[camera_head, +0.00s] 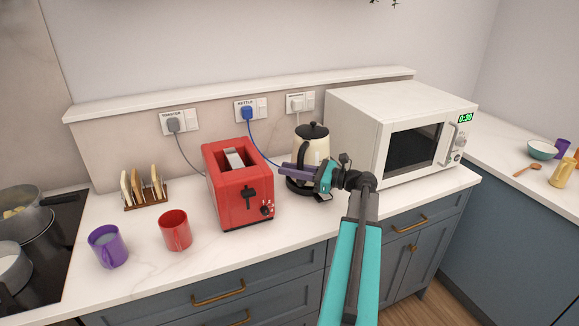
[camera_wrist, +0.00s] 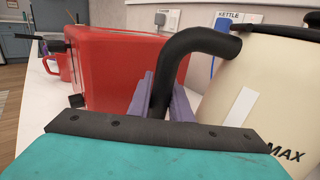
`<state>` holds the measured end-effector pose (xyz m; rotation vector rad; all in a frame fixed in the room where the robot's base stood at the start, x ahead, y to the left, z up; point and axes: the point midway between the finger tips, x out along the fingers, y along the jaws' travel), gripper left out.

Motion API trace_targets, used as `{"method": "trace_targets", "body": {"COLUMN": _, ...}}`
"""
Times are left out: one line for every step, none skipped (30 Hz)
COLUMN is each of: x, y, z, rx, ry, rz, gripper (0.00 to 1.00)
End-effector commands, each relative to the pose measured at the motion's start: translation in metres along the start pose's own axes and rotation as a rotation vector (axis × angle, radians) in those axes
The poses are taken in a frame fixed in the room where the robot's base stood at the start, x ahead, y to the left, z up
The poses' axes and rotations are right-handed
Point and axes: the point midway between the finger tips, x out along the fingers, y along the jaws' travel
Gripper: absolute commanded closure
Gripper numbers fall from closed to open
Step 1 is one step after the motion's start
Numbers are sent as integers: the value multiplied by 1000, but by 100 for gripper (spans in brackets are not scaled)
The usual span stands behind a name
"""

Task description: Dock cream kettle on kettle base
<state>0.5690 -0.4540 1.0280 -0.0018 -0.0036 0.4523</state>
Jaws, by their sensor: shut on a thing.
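The cream kettle (camera_head: 310,150), with a black lid, stands upright between the toaster and the microwave. It fills the right of the wrist view (camera_wrist: 265,90), where its "MAX" mark shows. My gripper (camera_head: 294,171) is in front of the kettle, and its purple fingers are shut on the black handle, seen between them in the wrist view (camera_wrist: 162,98). The dark kettle base (camera_head: 296,188) shows low at the kettle's foot, partly hidden by my gripper. I cannot tell whether the kettle touches it or hangs just above.
A red toaster (camera_head: 232,190) stands close on the left and a white microwave (camera_head: 410,125) close on the right. A blue cord runs from the kettle socket (camera_head: 246,112) down behind the toaster. Red (camera_head: 175,232) and purple (camera_head: 107,248) mugs stand farther left.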

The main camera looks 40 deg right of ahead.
Motion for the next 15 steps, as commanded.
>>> {"method": "trace_targets", "body": {"x": 0, "y": 0, "z": 0, "rx": -2, "ry": 0, "rz": -1, "gripper": 100}}
{"method": "trace_targets", "body": {"x": 0, "y": 0, "z": -1, "rx": -2, "ry": 0, "rz": -2, "gripper": 100}}
{"method": "trace_targets", "body": {"x": 0, "y": -1, "z": -1, "rx": -2, "ry": 1, "rz": -2, "gripper": 100}}
{"method": "trace_targets", "body": {"x": 0, "y": -1, "z": -1, "rx": -2, "ry": 1, "rz": -2, "gripper": 100}}
{"method": "trace_targets", "body": {"x": -1, "y": -1, "z": -1, "rx": -2, "ry": 1, "rz": -2, "gripper": 100}}
{"method": "trace_targets", "body": {"x": -1, "y": -1, "z": -5, "rx": 6, "ry": 7, "rz": -2, "gripper": 80}}
{"method": "trace_targets", "body": {"x": -1, "y": -1, "z": -5, "rx": 6, "ry": 7, "rz": -2, "gripper": 75}}
{"method": "trace_targets", "body": {"x": -1, "y": -1, "z": -5, "rx": 5, "ry": 7, "rz": -2, "gripper": 70}}
{"method": "trace_targets", "body": {"x": -1, "y": -1, "z": -4, "rx": 5, "ry": 7, "rz": -2, "gripper": 63}}
{"method": "trace_targets", "body": {"x": -1, "y": -1, "z": -4, "rx": 5, "ry": 6, "rz": -2, "gripper": 62}}
{"method": "trace_targets", "body": {"x": -1, "y": -1, "z": -4, "rx": 4, "ry": 6, "rz": -2, "gripper": 62}}
{"method": "trace_targets", "body": {"x": -1, "y": -1, "z": -4, "rx": 4, "ry": 6, "rz": -2, "gripper": 62}}
{"method": "trace_targets", "body": {"x": -1, "y": -1, "z": -4, "rx": 4, "ry": 5, "rz": -2, "gripper": 62}}
{"method": "trace_targets", "body": {"x": -1, "y": 0, "z": -3, "rx": 4, "ry": 5, "rz": -2, "gripper": 62}}
{"method": "trace_targets", "body": {"x": -1, "y": 0, "z": -3, "rx": 4, "ry": 5, "rz": -2, "gripper": 62}}
